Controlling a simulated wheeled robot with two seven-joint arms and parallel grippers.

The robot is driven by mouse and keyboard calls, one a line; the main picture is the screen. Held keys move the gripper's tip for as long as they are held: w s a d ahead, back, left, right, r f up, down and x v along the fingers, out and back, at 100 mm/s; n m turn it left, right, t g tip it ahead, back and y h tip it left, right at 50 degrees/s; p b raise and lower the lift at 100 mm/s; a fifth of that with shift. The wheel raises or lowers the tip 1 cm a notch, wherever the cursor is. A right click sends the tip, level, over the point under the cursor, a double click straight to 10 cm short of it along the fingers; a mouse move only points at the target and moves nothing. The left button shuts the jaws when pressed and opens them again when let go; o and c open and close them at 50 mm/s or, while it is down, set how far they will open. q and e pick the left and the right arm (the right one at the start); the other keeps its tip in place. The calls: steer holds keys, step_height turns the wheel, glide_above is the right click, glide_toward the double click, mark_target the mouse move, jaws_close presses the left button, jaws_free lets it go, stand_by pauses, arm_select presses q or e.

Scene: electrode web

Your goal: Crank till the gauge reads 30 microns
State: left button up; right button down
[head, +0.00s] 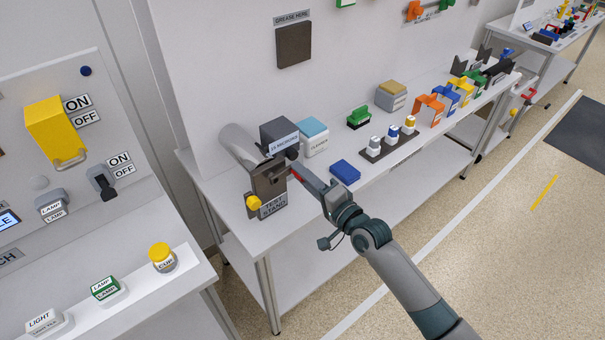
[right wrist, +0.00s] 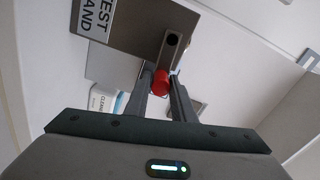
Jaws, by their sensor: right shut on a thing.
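The test stand (head: 268,182) is a dark box at the near left end of the white bench. A dark gauge block (head: 279,134) on top has a white label reading in microns; its number is too small to read surely. The crank's red knob (right wrist: 161,82) sits at the end of a dark crank arm (right wrist: 171,47) in the right wrist view. My right gripper (head: 297,172) is at the stand's right side, its fingers (right wrist: 161,88) shut on the red knob. In the head view the gripper mostly hides the knob. My left gripper is not in view.
A grey cylinder (head: 241,146) lies behind the stand, and a yellow knob (head: 253,202) is on its left. A blue-topped cleaner box (head: 313,136) and a blue block (head: 345,172) are close by. A control panel with a yellow switch (head: 55,130) stands left.

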steer(key=shift+s+f, duration=0.2)
steer(key=shift+f, duration=0.45)
steer(key=c, duration=1.6)
jaws_free()
steer(key=shift+o, duration=0.2)
steer(key=shift+w+r, duration=0.1)
steer(key=shift+r, duration=0.25)
steer(key=b+v, duration=0.4)
steer(key=v, duration=1.3)
steer(key=shift+d, duration=0.15)
